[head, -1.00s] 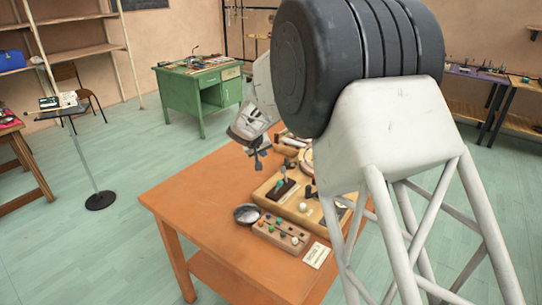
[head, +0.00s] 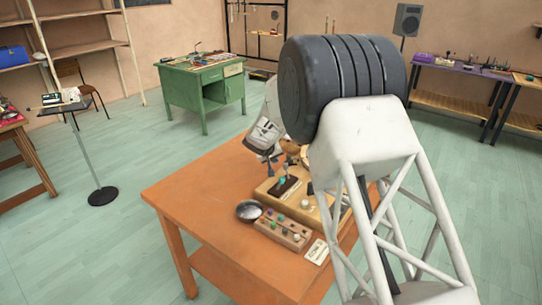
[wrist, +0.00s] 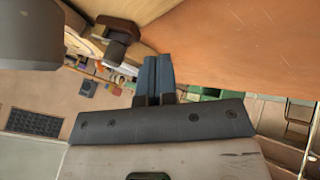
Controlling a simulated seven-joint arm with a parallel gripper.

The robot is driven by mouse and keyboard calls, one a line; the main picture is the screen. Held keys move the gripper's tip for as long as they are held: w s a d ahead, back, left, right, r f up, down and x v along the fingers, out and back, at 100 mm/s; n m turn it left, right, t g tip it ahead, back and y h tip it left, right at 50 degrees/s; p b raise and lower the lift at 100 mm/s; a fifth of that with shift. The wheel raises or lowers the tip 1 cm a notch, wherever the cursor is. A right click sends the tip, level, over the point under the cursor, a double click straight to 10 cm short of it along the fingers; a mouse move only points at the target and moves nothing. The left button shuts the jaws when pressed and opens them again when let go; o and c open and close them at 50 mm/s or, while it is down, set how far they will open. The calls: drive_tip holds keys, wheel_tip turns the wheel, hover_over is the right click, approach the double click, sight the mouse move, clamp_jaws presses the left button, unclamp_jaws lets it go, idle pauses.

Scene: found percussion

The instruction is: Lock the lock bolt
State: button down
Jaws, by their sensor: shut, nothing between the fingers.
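My gripper (head: 269,163) hangs above the orange table, a little up and left of a wooden board (head: 267,194). In the wrist view its two dark blue-grey fingers (wrist: 155,73) are together, with nothing between them. I cannot tell for sure which part is the lock bolt. In the wrist view a brown piece with a dark grey knob (wrist: 117,46) lies up and left of the fingertips, apart from them. My arm hides the board's right side.
A silver bowl (head: 249,210) and a wooden block with coloured knobs (head: 284,230) stand in front of the board. A white card (head: 317,251) lies near the front edge. The left of the orange table (head: 205,185) is clear. A green desk (head: 180,89) stands behind.

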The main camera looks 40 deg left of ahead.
drive_tip(key=shift+w+d+r, duration=0.1)
drive_tip(key=shift+w+d, duration=0.45)
drive_tip(key=shift+w, duration=0.2)
drive_tip(key=shift+w+d+r, duration=0.1)
drive_tip(key=shift+w+d, duration=0.4)
drive_tip(key=shift+w, duration=0.2)
drive_tip(key=shift+w+d, duration=0.9)
drive_tip(key=shift+w, duration=0.05)
drive_tip(key=shift+s, duration=0.1)
drive_tip(key=s+a, duration=0.2)
drive_tip(key=s, duration=0.2)
approach(288, 156)
drive_tip(key=shift+s+a+r, duration=0.1)
drive_tip(key=shift+s+a, duration=0.25)
drive_tip(key=shift+s, duration=0.25)
drive_tip(key=shift+s+a+r, duration=0.15)
drive_tip(key=shift+s+a, duration=0.15)
drive_tip(key=shift+s, duration=0.35)
drive_tip(key=shift+s+a+r, duration=0.1)
drive_tip(key=shift+s+a, duration=0.25)
drive_tip(key=shift+s, duration=0.25)
